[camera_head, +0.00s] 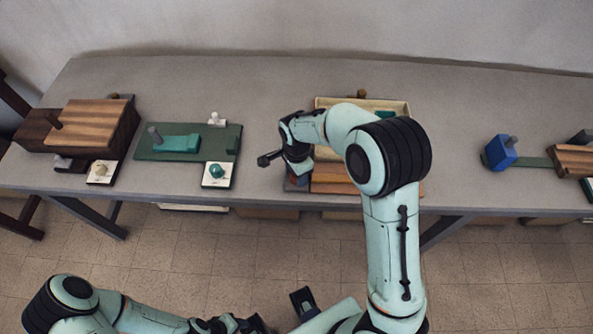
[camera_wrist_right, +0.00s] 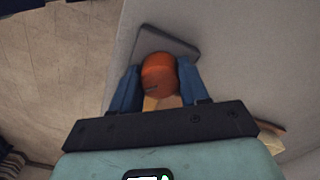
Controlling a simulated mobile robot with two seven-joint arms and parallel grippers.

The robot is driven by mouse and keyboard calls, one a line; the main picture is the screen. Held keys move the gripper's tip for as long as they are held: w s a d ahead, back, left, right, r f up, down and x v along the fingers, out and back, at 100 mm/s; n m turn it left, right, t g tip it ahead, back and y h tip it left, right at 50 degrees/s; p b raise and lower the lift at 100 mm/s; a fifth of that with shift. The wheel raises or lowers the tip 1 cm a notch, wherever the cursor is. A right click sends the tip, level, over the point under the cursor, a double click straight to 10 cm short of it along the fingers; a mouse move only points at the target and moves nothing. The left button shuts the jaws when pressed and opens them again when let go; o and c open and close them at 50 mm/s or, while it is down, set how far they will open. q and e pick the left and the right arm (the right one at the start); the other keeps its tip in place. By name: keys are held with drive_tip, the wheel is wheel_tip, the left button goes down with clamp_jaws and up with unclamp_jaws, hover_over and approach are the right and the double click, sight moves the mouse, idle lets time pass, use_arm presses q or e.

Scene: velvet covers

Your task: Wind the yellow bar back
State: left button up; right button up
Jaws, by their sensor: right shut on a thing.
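My right gripper (camera_head: 297,180) reaches down at the left front corner of a cream-rimmed box (camera_head: 325,102) with a striped wooden front part. In the right wrist view its two blue fingers (camera_wrist_right: 160,85) are shut on an orange rounded knob (camera_wrist_right: 159,72). A small tan-yellow piece (camera_wrist_right: 160,103) shows just below the knob, between the fingers; I cannot tell whether it is the yellow bar. My right arm hides much of the box in the head view. My left gripper (camera_head: 232,325) is low at the bottom edge, away from the table; its fingers are not clear.
A green board (camera_head: 225,147) with a teal block and knob stands left of the box. A striped wooden block (camera_head: 93,122) is at the far left. A blue block (camera_head: 499,153) with a peg is at the right. Bare grey table (camera_head: 450,125) lies between them.

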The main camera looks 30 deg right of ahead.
drive_tip(key=m+p, duration=0.2)
drive_tip(key=m, duration=0.2)
drive_tip(key=shift+w+r+m, duration=0.1)
drive_tip(key=shift+r+m, duration=0.05)
drive_tip(key=shift+m, duration=0.15)
use_arm(q)
drive_tip(key=w+r+p, duration=0.2)
drive_tip(key=w+r, duration=0.1)
drive_tip(key=r, duration=0.3)
drive_tip(key=shift+p, duration=0.35)
use_arm(e)
drive_tip(key=shift+m, duration=2.3)
use_arm(q)
drive_tip(key=shift+w, duration=0.15)
use_arm(e)
drive_tip(key=o, duration=1)
drive_tip(key=shift+o, duration=0.2)
use_arm(q)
drive_tip(key=shift+t, duration=0.4)
drive_tip(key=w+r+p, duration=0.2)
drive_tip(key=w+r, duration=0.1)
drive_tip(key=shift+r, duration=0.15)
use_arm(e)
wheel_tip(320, 180, up, 13)
use_arm(q)
drive_tip(key=shift+s, duration=0.1)
